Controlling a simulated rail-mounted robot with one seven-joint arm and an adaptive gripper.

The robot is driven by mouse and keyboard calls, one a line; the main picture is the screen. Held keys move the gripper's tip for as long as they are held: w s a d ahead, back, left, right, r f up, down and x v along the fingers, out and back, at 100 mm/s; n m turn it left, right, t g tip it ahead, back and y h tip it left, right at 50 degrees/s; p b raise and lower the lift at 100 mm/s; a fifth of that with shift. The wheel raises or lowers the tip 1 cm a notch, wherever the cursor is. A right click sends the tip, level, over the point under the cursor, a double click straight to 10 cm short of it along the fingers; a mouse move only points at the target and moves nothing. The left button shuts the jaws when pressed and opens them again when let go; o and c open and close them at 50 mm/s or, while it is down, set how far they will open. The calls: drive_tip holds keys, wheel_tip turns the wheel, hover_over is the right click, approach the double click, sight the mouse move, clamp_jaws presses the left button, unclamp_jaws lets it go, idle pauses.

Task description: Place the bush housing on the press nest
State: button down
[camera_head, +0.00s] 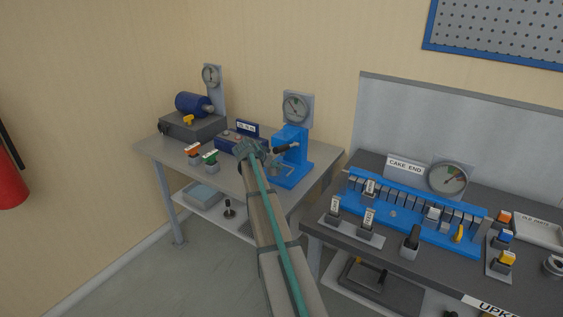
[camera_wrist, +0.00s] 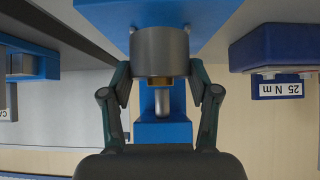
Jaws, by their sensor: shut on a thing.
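My gripper (camera_wrist: 160,72) is shut on a grey cylinder, the bush housing (camera_wrist: 160,47), with one finger on each side. A brass-coloured band (camera_wrist: 160,81) shows at the housing's end. The wrist picture is upside down. In it the housing overlaps the blue base (camera_wrist: 105,12) of the press, and I cannot tell whether it touches. The press's grey ram (camera_wrist: 162,101) shows beyond the housing. In the head view, my gripper (camera_head: 250,149) is just left of the blue press (camera_head: 292,148). The housing and the press nest cannot be made out there.
A dark blue unit (camera_head: 228,143) stands left of the press; its 25 N m label (camera_wrist: 281,88) shows in the wrist view. A blue motor (camera_head: 192,104) and red and green tagged pieces are farther left. A dark bench (camera_head: 330,237) with a blue rack stands right.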

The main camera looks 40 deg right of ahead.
drive_tip(key=d, duration=0.2)
drive_tip(key=w+d+p, duration=0.1)
drive_tip(key=d, duration=0.1)
drive_tip(key=w+d, duration=0.1)
drive_tip(key=d, duration=0.1)
drive_tip(key=shift+w+d+p, duration=0.25)
drive_tip(key=shift+d+p, duration=0.15)
drive_tip(key=shift+f+p, duration=0.9)
drive_tip(key=shift+f, duration=0.8)
drive_tip(key=shift+f, duration=0.1)
drive_tip(key=shift+c, duration=1.3)
unclamp_jaws()
drive_tip(key=shift+a, duration=0.1)
drive_tip(key=b+v, duration=0.3)
drive_tip(key=v, duration=0.9)
drive_tip(key=shift+s+b, duration=0.1)
drive_tip(key=shift+b, duration=0.2)
